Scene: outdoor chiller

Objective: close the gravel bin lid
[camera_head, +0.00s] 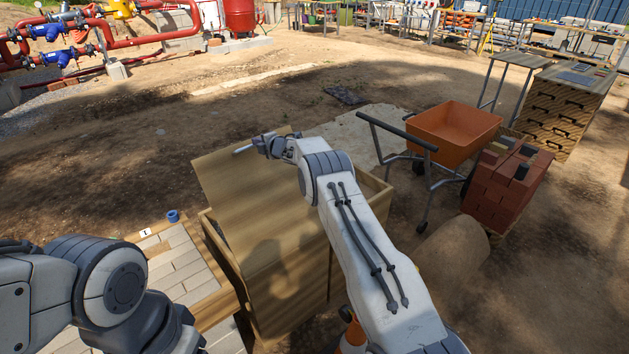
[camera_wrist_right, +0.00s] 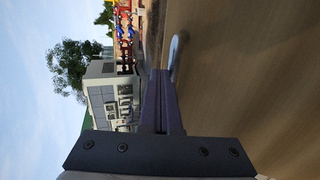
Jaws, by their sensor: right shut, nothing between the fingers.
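The gravel bin is a wooden box; its rim (camera_head: 376,198) shows right of my right arm. Its wooden lid (camera_head: 232,196) stands tilted up, not flat on the rim. My right gripper (camera_head: 243,149) is shut and empty at the lid's upper edge; I cannot tell whether it touches. In the right wrist view the shut fingers (camera_wrist_right: 172,70) lie alongside a broad brown surface (camera_wrist_right: 250,75), which looks like the lid. My right arm hides part of the bin, and its contents are not visible. My left arm shows at lower left, its gripper out of view.
A plank-topped table (camera_head: 180,262) with a small blue object (camera_head: 173,215) stands left of the bin. An orange cart (camera_head: 454,130) and a brick stack (camera_head: 507,185) stand to the right. An orange-white cone (camera_head: 353,338) is partly hidden near my arm. Bare ground lies behind.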

